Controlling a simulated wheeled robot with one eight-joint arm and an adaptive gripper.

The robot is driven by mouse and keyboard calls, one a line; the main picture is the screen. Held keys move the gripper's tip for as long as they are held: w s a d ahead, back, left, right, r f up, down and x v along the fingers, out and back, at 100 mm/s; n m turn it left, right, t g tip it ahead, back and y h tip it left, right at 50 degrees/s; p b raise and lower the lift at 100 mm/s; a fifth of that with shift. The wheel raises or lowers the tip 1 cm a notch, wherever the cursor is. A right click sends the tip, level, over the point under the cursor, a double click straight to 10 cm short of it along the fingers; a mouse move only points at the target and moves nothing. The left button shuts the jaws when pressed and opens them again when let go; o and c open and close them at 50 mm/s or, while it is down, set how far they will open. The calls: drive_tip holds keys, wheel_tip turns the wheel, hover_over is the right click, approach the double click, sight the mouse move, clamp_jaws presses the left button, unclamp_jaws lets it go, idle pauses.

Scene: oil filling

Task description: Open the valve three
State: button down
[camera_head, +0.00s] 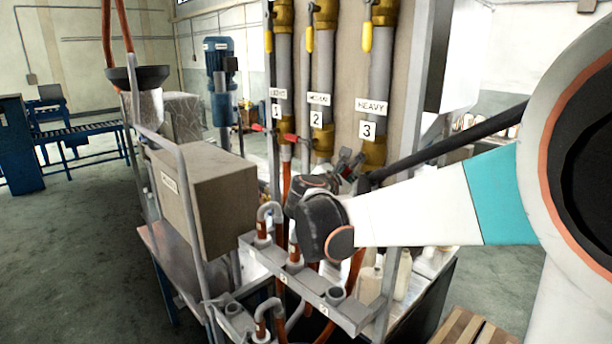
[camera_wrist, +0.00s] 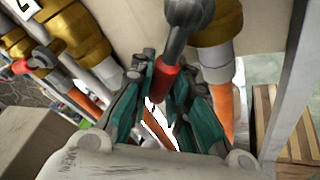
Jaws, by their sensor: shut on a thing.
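Valve three is the brass valve (camera_head: 374,152) below the pipe labelled HEAVY and 3 (camera_head: 367,130) in the head view. In the wrist view its brass body (camera_wrist: 218,25) is at the top, with a grey lever (camera_wrist: 188,18) ending in a red handle (camera_wrist: 168,84). My gripper (camera_wrist: 168,80) has its teal fingers on either side of the red handle and is shut on it. In the head view my gripper (camera_head: 347,165) is small and beside valve three, where it partly hides the lever.
Valve two's red handle (camera_head: 291,138) and valve one's red handle (camera_head: 258,128) stick out to the left. Valve two's handle also shows in the wrist view (camera_wrist: 22,66). A grey box (camera_head: 205,195) and a pipe rack (camera_head: 310,285) stand close to my arm.

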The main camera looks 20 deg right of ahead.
drive_tip(key=c, duration=1.5)
unclamp_jaws()
drive_tip(key=v, duration=1.2)
drive_tip(key=shift+s, duration=0.1)
